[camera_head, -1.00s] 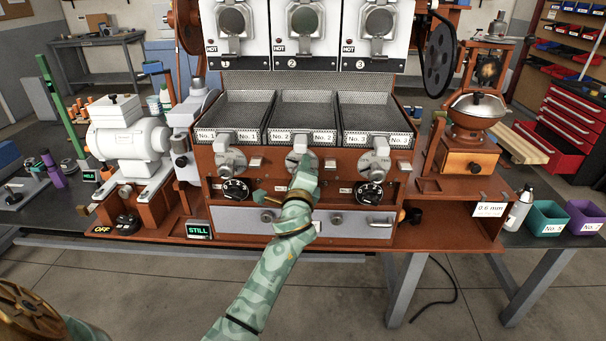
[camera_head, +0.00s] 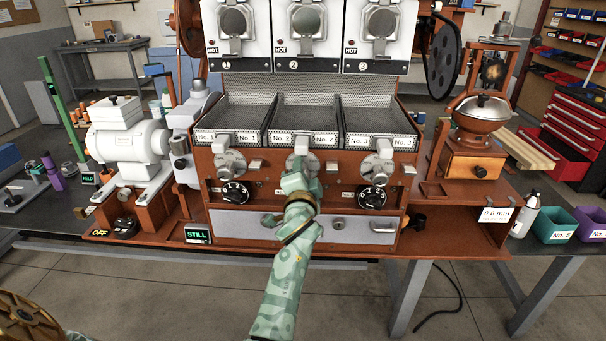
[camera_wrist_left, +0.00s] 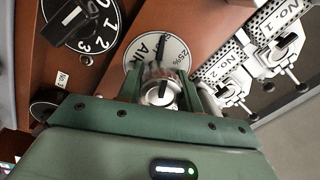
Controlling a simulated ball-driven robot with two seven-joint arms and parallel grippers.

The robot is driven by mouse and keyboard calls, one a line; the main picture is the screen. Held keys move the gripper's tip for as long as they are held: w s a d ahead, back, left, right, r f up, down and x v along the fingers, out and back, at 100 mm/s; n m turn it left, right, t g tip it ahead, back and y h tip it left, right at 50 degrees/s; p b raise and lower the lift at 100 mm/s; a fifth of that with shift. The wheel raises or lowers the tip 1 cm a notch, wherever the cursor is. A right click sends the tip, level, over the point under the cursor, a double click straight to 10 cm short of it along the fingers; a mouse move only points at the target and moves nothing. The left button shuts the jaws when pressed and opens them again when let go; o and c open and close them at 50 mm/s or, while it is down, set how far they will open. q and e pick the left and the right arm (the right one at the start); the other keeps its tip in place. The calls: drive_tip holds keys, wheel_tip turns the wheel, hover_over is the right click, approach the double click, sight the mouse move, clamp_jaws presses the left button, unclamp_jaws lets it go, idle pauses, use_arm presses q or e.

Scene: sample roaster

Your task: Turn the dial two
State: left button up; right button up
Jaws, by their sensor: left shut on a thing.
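Dial two, a round whitish dial (camera_head: 311,161), sits in the middle of the brown panel, below the No. 2 tray. In the wrist view its face (camera_wrist_left: 140,52) shows "AIR" and "25%", with a dark mark. My left gripper (camera_head: 297,178) is in front of it and hides its lower part. In the wrist view the gripper (camera_wrist_left: 160,98) is shut on the dial's silver knob (camera_wrist_left: 159,90). The body of the gripper hides the lower edge of the face. My right gripper is not in view.
Similar dials stand left (camera_head: 230,162) and right (camera_head: 376,169). Black numbered knobs (camera_head: 235,192) (camera_head: 372,197) sit below them. Mesh trays (camera_head: 304,108) are above, under units marked HOT. A grey drawer (camera_head: 355,229) is below. A lit STILL sign (camera_head: 197,234) stands left.

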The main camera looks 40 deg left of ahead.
use_arm(q)
drive_tip(key=shift+f+n, duration=0.2)
drive_tip(key=shift+n, duration=0.1)
idle(0.4)
drive_tip(key=o, duration=0.9)
drive_tip(key=shift+o, duration=0.4)
drive_tip(key=shift+r, duration=0.1)
